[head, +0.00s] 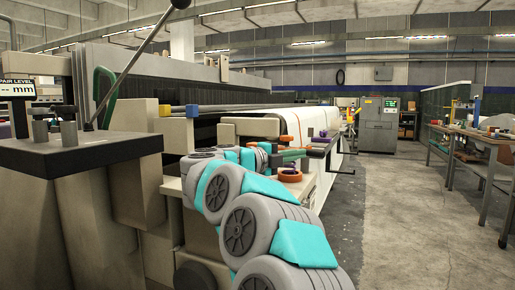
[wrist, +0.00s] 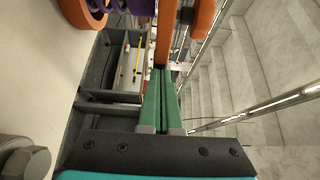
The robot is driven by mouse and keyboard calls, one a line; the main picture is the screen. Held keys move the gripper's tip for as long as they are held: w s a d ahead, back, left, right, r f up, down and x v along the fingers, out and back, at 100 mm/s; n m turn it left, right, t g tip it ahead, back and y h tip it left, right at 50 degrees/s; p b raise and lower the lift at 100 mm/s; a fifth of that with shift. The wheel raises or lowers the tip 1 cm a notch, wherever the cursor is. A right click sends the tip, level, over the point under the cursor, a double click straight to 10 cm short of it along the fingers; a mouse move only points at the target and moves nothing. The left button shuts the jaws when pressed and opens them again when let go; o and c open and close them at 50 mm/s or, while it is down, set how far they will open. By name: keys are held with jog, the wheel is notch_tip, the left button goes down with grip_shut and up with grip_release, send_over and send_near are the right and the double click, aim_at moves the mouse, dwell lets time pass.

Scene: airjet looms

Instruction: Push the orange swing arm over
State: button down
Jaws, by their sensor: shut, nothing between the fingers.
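The orange swing arm (wrist: 165,36) shows in the wrist view as an upright orange bar just beyond my fingertips, with a rounded orange end piece (wrist: 203,18) to its right. My gripper (wrist: 166,72) has long green fingers, closed together and empty. In the head view my gripper (head: 300,153) points right, toward the orange part. The fingertips look very close to the bar; I cannot tell whether they touch it.
A purple spool (wrist: 112,15) with an orange ring (wrist: 84,13) is close on the left in the wrist view. The long loom (head: 225,95) fills the left and centre. The aisle floor (head: 400,215) at right is open, with a workbench (head: 480,133) along it.

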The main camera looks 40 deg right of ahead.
jog(key=shift+d, duration=0.6)
jog(key=shift+s+d, duration=0.1)
jog(key=shift+d, duration=1.2)
jog(key=w+a, duration=0.1)
jog(key=w+a+p, duration=0.1)
jog(key=a, duration=0.1)
jog(key=shift+w+a, duration=0.1)
jog(key=shift+w, duration=0.2)
jog(key=w+a, duration=0.1)
jog(key=a, duration=0.6)
jog(key=shift+w+a, duration=0.25)
jog(key=shift+a, duration=0.05)
